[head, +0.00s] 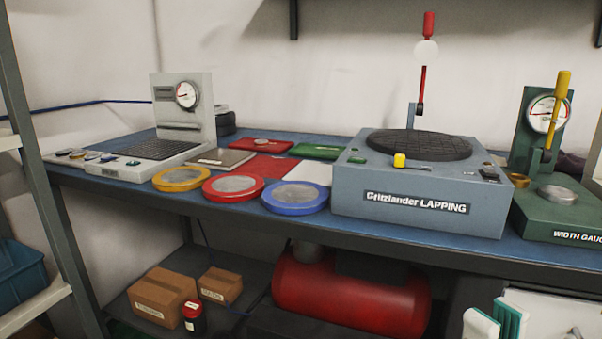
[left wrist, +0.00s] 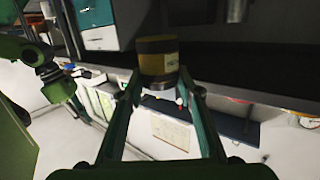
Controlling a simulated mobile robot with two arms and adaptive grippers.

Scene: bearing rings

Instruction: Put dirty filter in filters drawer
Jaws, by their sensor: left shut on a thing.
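In the left wrist view, my left gripper (left wrist: 160,90) is shut on a dark canister with a yellow-brown label band (left wrist: 158,60), which looks like the dirty filter. The canister sits between the two green fingers, with a metal end nearest me; its label is too blurred to read. My left gripper is out of the head view. I cannot pick out a filters drawer for certain.
The blue-topped bench (head: 135,191) holds a grey lapping machine (head: 350,213), a green width gauge (head: 570,223) and several coloured ring trays. Below stand boxes (head: 163,295), a small black-red canister (head: 193,318) and a red tank (head: 345,297). A white-and-teal cabinet (left wrist: 100,38) shows in the wrist view.

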